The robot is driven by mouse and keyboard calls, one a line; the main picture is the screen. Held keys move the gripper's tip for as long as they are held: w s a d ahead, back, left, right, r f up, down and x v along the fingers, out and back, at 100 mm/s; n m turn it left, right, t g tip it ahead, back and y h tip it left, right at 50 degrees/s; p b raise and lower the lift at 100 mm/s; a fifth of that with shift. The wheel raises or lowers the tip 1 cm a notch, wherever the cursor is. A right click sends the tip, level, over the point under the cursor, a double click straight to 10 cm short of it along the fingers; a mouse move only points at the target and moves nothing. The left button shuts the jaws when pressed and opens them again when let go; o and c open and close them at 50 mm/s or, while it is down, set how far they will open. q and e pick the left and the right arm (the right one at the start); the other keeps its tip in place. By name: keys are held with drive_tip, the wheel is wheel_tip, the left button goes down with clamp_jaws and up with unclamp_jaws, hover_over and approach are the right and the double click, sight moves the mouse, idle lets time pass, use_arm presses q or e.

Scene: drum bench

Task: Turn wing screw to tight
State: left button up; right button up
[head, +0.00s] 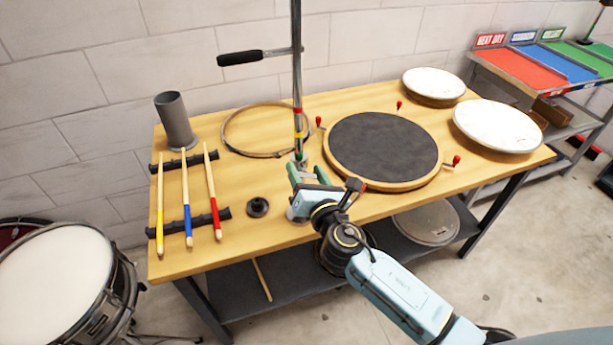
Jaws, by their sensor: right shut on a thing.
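A metal pole (297,75) stands upright on the wooden bench, with red, yellow and green bands low on it. A side rod with a black handle (240,58) sticks out to its left. My right gripper (305,172) is at the foot of the pole, its arm coming in from the lower right. It is shut on the wing screw, which is mostly hidden by the fingers, so its angle cannot be read. My left gripper is not in view.
Three drumsticks (187,195) lie across black rests at left, near a grey cup (175,120). A black knob (258,207) and a hoop (268,129) lie near the gripper. A round black pad (382,150) with red-tipped clamps is close on the right.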

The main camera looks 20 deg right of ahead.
drive_tip(key=m+b, duration=0.1)
drive_tip(key=m, duration=0.4)
drive_tip(key=shift+f+m+b, duration=0.15)
drive_tip(key=shift+m+b, duration=0.15)
drive_tip(key=m+b, duration=0.1)
drive_tip(key=m, duration=0.4)
drive_tip(key=shift+d+m, duration=0.1)
drive_tip(key=shift+m, duration=0.2)
drive_tip(key=o, duration=1)
drive_tip(key=s+b, duration=0.1)
drive_tip(key=s, duration=1.2)
drive_tip(key=shift+s+d, duration=0.2)
